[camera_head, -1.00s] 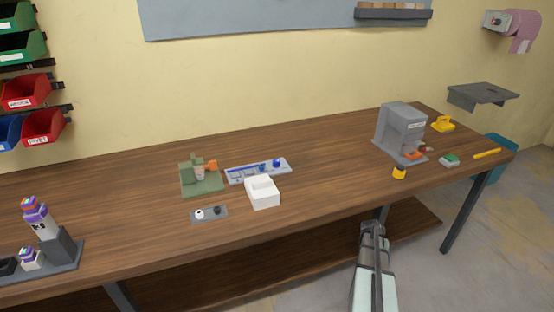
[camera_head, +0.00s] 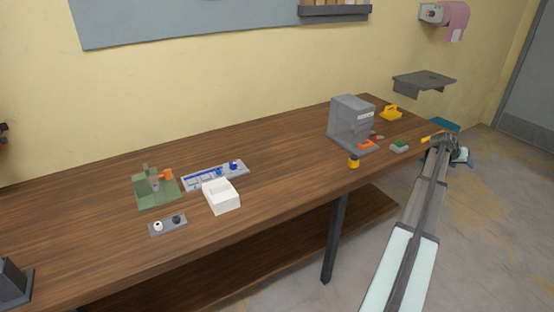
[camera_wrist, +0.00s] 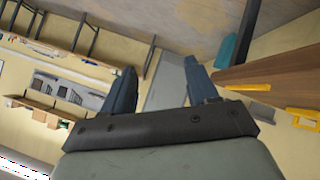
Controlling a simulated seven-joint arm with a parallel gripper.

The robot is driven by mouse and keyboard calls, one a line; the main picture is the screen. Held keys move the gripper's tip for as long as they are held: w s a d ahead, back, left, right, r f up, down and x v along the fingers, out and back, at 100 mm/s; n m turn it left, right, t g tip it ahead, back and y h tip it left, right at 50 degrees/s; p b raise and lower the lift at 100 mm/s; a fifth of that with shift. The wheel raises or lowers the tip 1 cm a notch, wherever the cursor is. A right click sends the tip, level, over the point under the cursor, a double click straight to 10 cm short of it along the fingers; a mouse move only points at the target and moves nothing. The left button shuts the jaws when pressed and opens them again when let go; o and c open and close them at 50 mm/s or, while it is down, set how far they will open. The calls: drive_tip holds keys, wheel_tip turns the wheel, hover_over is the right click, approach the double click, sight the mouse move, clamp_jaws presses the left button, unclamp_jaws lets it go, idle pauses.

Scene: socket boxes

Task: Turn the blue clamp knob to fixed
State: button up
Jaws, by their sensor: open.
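A light grey fixture plate (camera_head: 200,182) with blue parts lies on the table, left of centre in the head view. A small blue knob (camera_head: 233,166) stands at its right end. Which way the knob is turned is too small to tell. My gripper (camera_head: 458,152) is far from it, near the table's right end. In the wrist view my gripper (camera_wrist: 163,72) shows two dark blue fingers spread apart with nothing between them. The fixture is not in the wrist view.
A grey machine (camera_head: 347,121), a yellow-topped piece (camera_head: 353,161) and a yellow object (camera_head: 391,113) stand farther right. Bare tabletop lies between.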

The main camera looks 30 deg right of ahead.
drive_tip(key=w+a+r+n+t, duration=0.1)
drive_tip(key=w+a+r+n, duration=0.1)
drive_tip(key=w+r, duration=0.3)
drive_tip(key=w+a+r+n, duration=0.1)
drive_tip(key=w+a+r, duration=0.1)
drive_tip(key=w, duration=0.5)
drive_tip(key=w+a+n+t+y, duration=0.1)
drive_tip(key=w+a+n+y, duration=0.15)
drive_tip(key=w+a, duration=0.85)
drive_tip(key=n+y, duration=0.8)
drive_tip(key=n, duration=0.9)
hover_over(234, 162)
wheel_tip(234, 162, down, 12)
drive_tip(key=shift+s+a+f, duration=0.1)
drive_tip(key=shift+c, duration=0.4)
